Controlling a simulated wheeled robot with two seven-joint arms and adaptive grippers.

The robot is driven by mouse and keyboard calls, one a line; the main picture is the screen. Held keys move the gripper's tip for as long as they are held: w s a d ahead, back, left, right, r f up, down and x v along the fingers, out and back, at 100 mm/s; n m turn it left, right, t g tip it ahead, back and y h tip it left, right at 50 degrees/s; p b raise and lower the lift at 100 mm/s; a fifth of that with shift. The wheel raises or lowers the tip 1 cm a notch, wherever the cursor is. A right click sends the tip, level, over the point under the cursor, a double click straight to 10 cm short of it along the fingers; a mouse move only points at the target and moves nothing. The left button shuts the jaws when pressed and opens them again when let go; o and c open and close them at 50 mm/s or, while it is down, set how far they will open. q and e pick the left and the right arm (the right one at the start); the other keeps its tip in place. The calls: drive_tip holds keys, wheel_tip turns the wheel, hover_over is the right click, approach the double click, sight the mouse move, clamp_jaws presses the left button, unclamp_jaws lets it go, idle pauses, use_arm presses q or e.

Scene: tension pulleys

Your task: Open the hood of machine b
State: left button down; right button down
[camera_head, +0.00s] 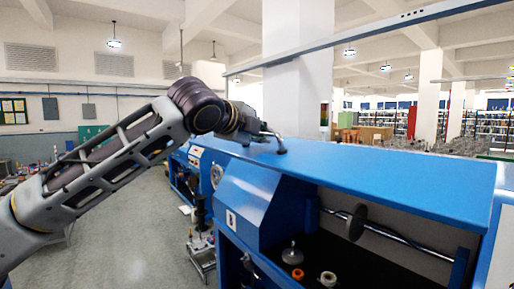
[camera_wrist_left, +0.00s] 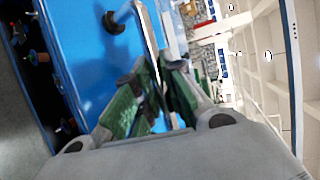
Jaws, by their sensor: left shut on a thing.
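The blue machine (camera_head: 247,205) nearest me carries a small white label that I cannot read clearly. Its long flat blue hood (camera_head: 375,178) spans above the open front, and the dark interior shows below it. My left gripper (camera_head: 262,133) is at the hood's far edge beside the handle. In the left wrist view its green-padded fingers (camera_wrist_left: 153,92) are shut on the thin edge of the hood. My right gripper is in neither view.
Inside the machine are a shaft with a dark wheel (camera_head: 356,222), an orange ring (camera_head: 298,274) and a pale spool (camera_head: 328,279). Another blue machine (camera_head: 189,172) stands behind at the left. The grey floor (camera_head: 130,225) at the left is mostly clear.

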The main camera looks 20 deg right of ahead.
use_arm(q)
drive_tip(key=shift+w+d+r+y, duration=0.1)
drive_tip(key=shift+d+r+y, duration=0.1)
drive_tip(key=shift+r, duration=0.6)
drive_tip(key=shift+w+d+r+y, duration=0.1)
drive_tip(key=shift+d+r, duration=0.1)
drive_tip(key=shift+r, duration=0.55)
drive_tip(key=c, duration=1.5)
unclamp_jaws()
drive_tip(key=shift+s+a, duration=0.1)
drive_tip(key=shift+a, duration=0.05)
